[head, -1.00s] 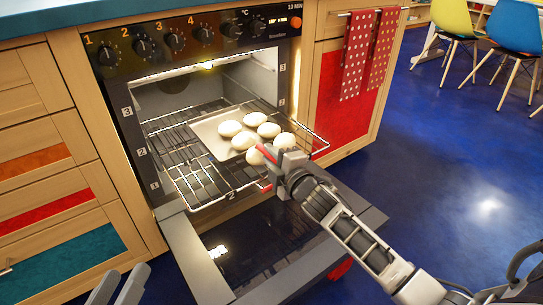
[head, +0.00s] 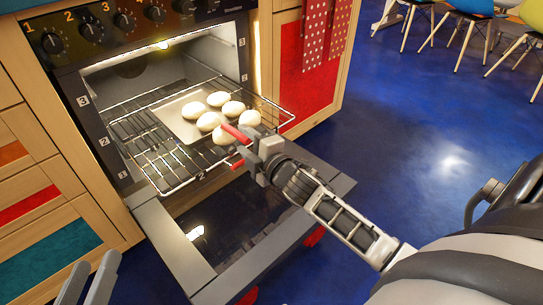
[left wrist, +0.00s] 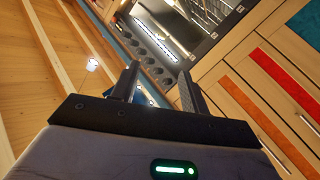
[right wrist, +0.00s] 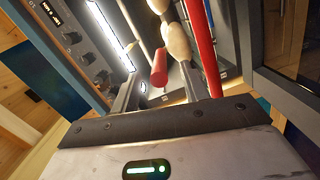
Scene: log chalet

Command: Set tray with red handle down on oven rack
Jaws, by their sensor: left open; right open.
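A pale tray (head: 172,114) bearing several white buns (head: 209,121) lies on the pulled-out wire oven rack (head: 160,176). Red handle parts (head: 236,133) show at its front right, beside my right gripper (head: 251,149). In the right wrist view, a short red bar (right wrist: 159,68) shows between the open fingers and a longer red bar (right wrist: 201,45) passes by the right finger. My right gripper is open; whether its fingers touch the handle cannot be told. My left gripper (head: 87,280) is open and empty at the bottom left, away from the tray.
The oven door (head: 205,262) is folded down below the rack. Drawers (head: 45,205) flank the oven at left; a red cabinet panel (head: 315,85) with hanging dotted towels (head: 322,35) stands at right. The blue floor (head: 410,130) at right is clear up to the chairs.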

